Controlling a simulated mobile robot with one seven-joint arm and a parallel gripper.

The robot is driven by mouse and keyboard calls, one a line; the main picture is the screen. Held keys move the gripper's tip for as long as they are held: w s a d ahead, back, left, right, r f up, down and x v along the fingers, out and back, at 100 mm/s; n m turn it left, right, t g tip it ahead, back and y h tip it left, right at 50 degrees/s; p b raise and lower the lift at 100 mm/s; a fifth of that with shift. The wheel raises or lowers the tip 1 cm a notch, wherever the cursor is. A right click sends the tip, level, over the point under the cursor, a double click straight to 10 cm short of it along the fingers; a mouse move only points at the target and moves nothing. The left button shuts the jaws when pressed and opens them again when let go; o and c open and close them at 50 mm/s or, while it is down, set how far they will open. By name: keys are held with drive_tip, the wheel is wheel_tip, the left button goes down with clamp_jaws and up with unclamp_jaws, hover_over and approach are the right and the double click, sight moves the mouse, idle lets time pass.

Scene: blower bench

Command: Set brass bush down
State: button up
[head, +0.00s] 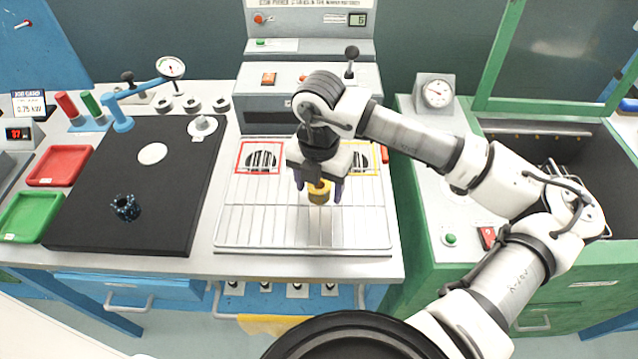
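The brass bush (319,193) is a small yellow-brown cylinder in the head view. It sits upright between the two dark purple fingers of my gripper (319,190), which points down over the wire rack (270,222). The fingers stand close on either side of the bush. I cannot tell whether they touch it, or whether the bush rests on the rack or hangs just above it. My gripper's body hides part of the rack behind it.
Red (238,158) and yellow (377,160) square frames mark the rack's back corners. A grey machine (310,95) stands behind. A black mat (90,215) on the left holds a dark blue ringed part (125,207). The rack's front is clear. A green-framed bin (520,150) is right.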

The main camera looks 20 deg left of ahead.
drive_tip(key=shift+r, duration=0.1)
drive_tip(key=shift+r+p, duration=0.2)
drive_tip(key=shift+p, duration=0.2)
wheel_tip(320, 180, up, 12)
drive_tip(key=b, duration=0.1)
drive_tip(key=shift+f+b, duration=0.15)
drive_tip(key=shift+b, duration=0.25)
